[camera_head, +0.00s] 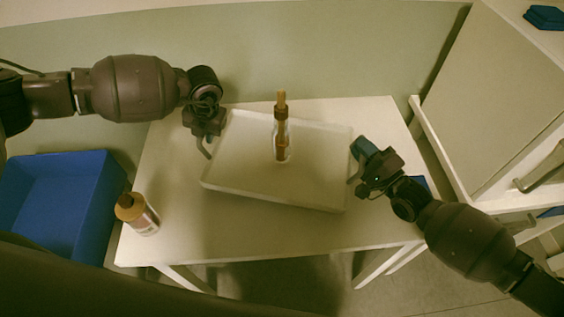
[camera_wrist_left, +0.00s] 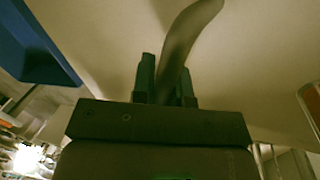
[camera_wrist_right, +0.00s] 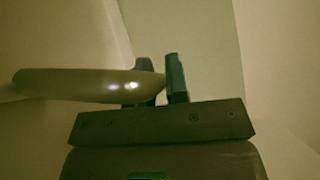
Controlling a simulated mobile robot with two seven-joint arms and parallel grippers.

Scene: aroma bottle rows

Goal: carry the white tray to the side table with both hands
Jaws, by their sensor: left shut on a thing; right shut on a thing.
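The white tray (camera_head: 245,186) is over the small white table, turned slightly in the head view, and I cannot tell whether it touches the tabletop. A clear bottle with a brown neck and stick (camera_head: 282,140) stands upright on it. My left gripper (camera_head: 206,142) is at the tray's left end, shut on its curved handle (camera_wrist_left: 185,38), which shows in the left wrist view. My right gripper (camera_head: 358,168) is at the right end, shut on the other handle (camera_wrist_right: 75,84), seen in the right wrist view.
The white table (camera_head: 270,236) has a brown-capped bottle (camera_head: 138,214) near its front left corner. A blue bin (camera_head: 62,195) is at the left. A white cabinet (camera_head: 490,95) with a handle stands at the right. A blue object (camera_head: 544,17) lies at the top right.

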